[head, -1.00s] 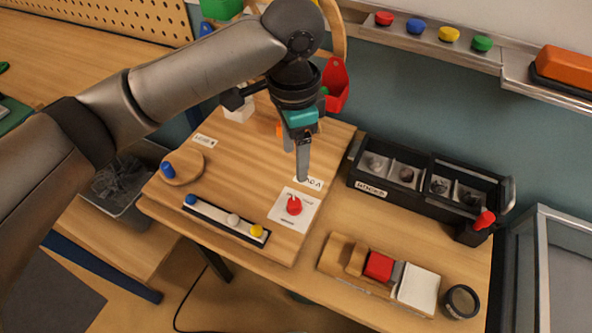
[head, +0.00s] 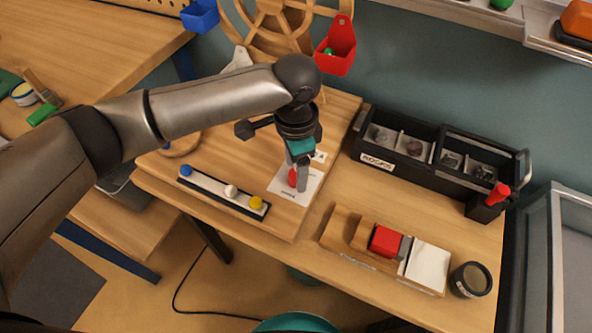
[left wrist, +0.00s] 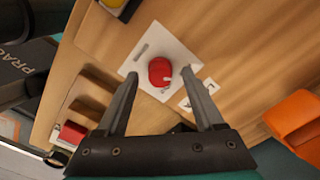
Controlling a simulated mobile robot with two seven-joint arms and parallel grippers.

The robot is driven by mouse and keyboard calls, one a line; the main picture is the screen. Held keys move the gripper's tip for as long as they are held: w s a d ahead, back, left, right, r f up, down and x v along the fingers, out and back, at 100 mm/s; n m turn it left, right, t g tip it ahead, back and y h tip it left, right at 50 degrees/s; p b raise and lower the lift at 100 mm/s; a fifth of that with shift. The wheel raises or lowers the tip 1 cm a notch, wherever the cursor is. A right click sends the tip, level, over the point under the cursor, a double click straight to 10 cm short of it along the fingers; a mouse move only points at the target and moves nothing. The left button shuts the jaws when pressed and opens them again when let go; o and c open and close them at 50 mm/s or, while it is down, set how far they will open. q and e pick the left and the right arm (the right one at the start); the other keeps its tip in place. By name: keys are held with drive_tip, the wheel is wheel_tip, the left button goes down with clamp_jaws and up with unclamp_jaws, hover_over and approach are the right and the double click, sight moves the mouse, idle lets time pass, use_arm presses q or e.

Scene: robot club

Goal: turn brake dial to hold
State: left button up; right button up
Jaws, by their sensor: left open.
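The brake dial is a red knob (head: 292,178) on a white square plate (head: 311,189) set in the wooden board. In the left wrist view the red knob (left wrist: 160,72) sits between and just beyond the fingertips of my open left gripper (left wrist: 160,72). The white plate (left wrist: 150,48) carries a grey mark beside the knob. In the head view my left gripper (head: 299,178) points down at the dial, and its fingers partly hide the knob. I cannot tell whether a finger touches it. The dial's lettering is too small to read. My right gripper is not in view.
A strip with blue, white and yellow knobs (head: 231,191) lies left of the dial. A black tray of rocks (head: 376,162) stands to the right. A wooden block with a red piece (head: 385,240) is at the front right. A wooden wheel (head: 272,30) stands behind.

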use_arm(q)
drive_tip(key=shift+f, duration=0.3)
clamp_jaws()
idle(0.5)
